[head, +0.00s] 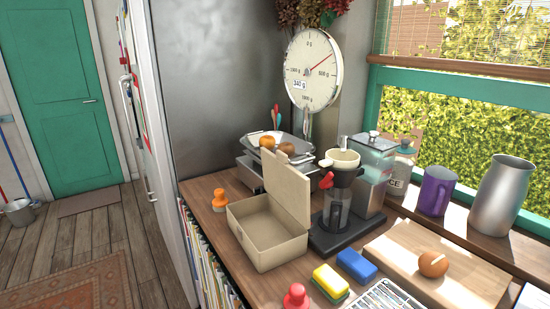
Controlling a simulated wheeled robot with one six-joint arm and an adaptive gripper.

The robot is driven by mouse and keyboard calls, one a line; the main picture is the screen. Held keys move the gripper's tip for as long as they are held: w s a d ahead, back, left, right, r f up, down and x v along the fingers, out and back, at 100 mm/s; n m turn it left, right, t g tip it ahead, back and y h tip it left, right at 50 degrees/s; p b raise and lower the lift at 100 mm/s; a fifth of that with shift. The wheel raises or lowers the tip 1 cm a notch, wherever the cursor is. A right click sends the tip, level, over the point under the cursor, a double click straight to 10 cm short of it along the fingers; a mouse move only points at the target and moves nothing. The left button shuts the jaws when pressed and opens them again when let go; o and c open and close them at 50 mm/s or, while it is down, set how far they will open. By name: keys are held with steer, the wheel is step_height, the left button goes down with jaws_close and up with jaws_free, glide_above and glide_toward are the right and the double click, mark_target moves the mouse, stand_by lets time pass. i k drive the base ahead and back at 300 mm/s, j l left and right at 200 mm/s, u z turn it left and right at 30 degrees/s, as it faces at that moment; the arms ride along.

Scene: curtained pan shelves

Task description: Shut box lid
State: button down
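A beige box (262,249) stands on the wooden counter near its left edge, in the middle of the head view. Its inside shows and looks empty. Its lid (288,188) stands up, roughly upright, along the box's back right side. My gripper is not in view.
A coffee maker (338,215) stands close to the right of the lid. A kitchen scale (262,160) with fruit is behind it. An orange stamp-like object (220,201) is to the left. A yellow sponge (330,281), a blue sponge (356,265) and a red knob (296,297) lie in front.

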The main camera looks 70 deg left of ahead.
mark_target(289, 187)
steer(key=u, duration=1.7)
